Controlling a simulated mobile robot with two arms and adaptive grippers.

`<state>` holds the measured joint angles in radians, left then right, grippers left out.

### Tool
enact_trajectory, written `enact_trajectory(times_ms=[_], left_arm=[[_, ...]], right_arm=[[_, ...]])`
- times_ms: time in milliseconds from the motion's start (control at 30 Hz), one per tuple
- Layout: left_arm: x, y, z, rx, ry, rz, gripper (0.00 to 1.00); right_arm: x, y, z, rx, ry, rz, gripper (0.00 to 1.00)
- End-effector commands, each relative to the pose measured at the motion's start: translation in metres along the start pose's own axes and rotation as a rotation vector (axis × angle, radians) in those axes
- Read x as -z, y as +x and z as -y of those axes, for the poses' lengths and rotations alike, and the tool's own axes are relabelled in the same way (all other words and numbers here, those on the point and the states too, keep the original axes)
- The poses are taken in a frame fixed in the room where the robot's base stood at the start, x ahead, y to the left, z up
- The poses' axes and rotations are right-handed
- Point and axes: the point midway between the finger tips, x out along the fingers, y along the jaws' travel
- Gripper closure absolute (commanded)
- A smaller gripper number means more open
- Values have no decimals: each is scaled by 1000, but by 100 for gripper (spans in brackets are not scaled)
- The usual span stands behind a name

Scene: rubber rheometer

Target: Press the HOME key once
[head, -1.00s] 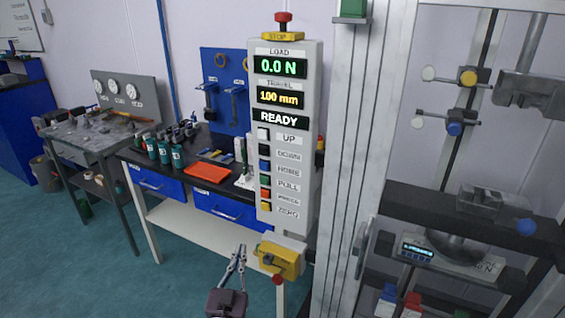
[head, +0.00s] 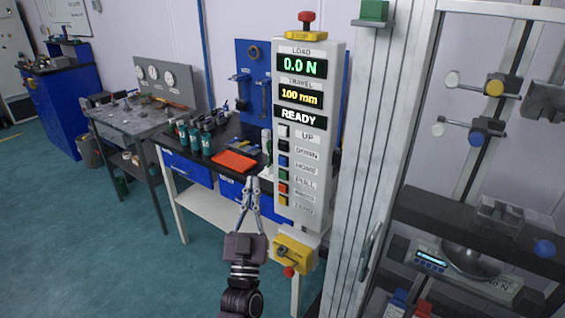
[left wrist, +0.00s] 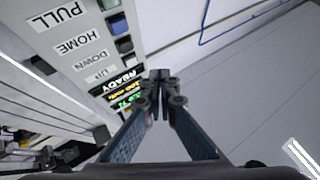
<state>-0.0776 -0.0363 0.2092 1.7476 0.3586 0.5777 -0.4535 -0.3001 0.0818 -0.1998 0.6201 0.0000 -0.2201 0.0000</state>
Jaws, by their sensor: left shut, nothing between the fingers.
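The control panel (head: 322,140) is a tall white box with a column of small keys on its left side. The HOME key (head: 283,160) is blue, between the black DOWN key and the green PULL key. In the left wrist view the HOME key (left wrist: 117,24) is at upper left beside its label. My left gripper (head: 252,180) is shut and empty, fingers pointing up. In the head view its tips show left of and a little below the HOME key. In the left wrist view the gripper tips (left wrist: 160,75) appear apart from the keys. My right gripper is not in view.
A red stop button (head: 306,17) tops the panel. A yellow box (head: 294,255) with a red knob is below it. The workbench (head: 170,140) with an orange tray (head: 234,162) stands behind. A metal-framed test machine (head: 365,160) is to the right.

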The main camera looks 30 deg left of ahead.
Motion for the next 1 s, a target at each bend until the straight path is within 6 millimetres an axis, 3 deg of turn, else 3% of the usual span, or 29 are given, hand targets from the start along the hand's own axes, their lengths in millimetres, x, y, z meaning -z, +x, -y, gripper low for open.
enact_trajectory(times_ms=[167, 700, 1000], left_arm=[[-7, 7, -6, 0, -2, 0, 100], [-42, 54, -40, 0, -2, 0, 100], [-45, 61, -45, -1, 0, 1, 100]], right_arm=[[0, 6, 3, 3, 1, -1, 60], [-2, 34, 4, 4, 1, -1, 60], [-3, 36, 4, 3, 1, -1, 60]])
